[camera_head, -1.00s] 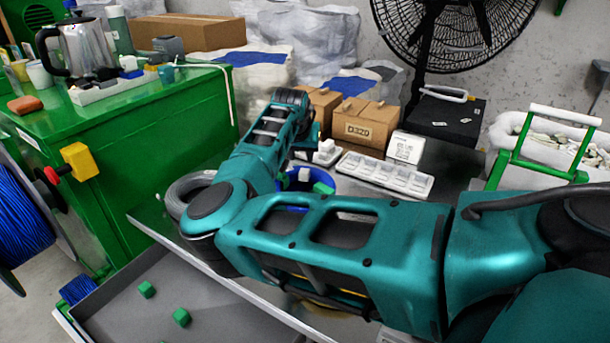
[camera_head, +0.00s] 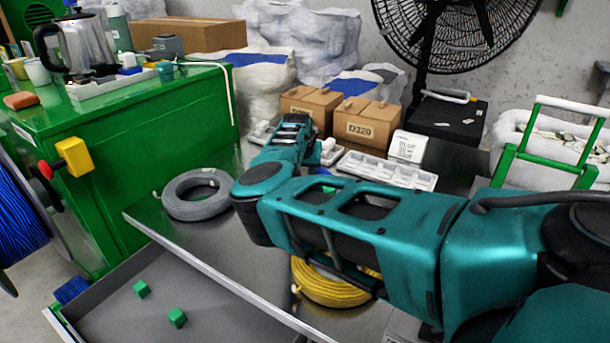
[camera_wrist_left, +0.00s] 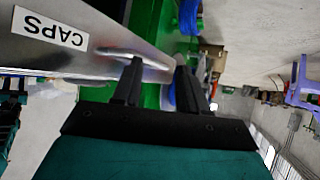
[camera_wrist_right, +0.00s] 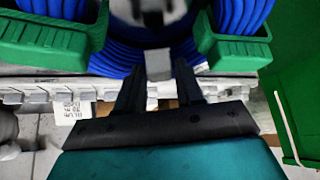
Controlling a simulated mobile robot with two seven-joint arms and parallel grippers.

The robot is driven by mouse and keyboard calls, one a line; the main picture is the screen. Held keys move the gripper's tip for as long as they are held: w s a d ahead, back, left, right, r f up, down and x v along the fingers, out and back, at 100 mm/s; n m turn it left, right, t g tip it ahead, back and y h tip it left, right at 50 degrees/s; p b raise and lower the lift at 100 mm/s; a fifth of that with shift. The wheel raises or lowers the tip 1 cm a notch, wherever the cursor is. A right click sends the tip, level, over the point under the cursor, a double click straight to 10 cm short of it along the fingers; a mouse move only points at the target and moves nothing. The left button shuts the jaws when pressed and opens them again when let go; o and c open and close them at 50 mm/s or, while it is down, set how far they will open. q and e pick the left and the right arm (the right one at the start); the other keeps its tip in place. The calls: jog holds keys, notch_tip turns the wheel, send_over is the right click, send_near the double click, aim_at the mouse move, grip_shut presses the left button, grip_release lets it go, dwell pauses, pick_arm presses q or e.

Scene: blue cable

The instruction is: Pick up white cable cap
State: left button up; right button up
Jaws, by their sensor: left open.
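A small white piece (camera_head: 330,150), possibly a white cap, shows just right of my right wrist in the head view; its shape is too small to be sure. My right gripper is mostly hidden by its own wrist in the head view. In the right wrist view, my right gripper (camera_wrist_right: 158,80) has a pale grey block (camera_wrist_right: 158,65) between its fingertips; I cannot tell whether they grip it. My left gripper (camera_wrist_left: 156,68) is open and empty in its wrist view, near a metal surface (camera_wrist_left: 80,58) labelled CAPS.
A grey tray (camera_head: 215,305) with two green cubes lies at the front. A grey cable coil (camera_head: 195,208) and a yellow coil (camera_head: 325,285) lie on the metal table. A white slotted tray (camera_head: 385,172) and cardboard boxes (camera_head: 365,125) stand behind.

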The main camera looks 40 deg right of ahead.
jog(key=shift+c, duration=0.4)
grip_shut()
jog(key=shift+r, duration=0.1)
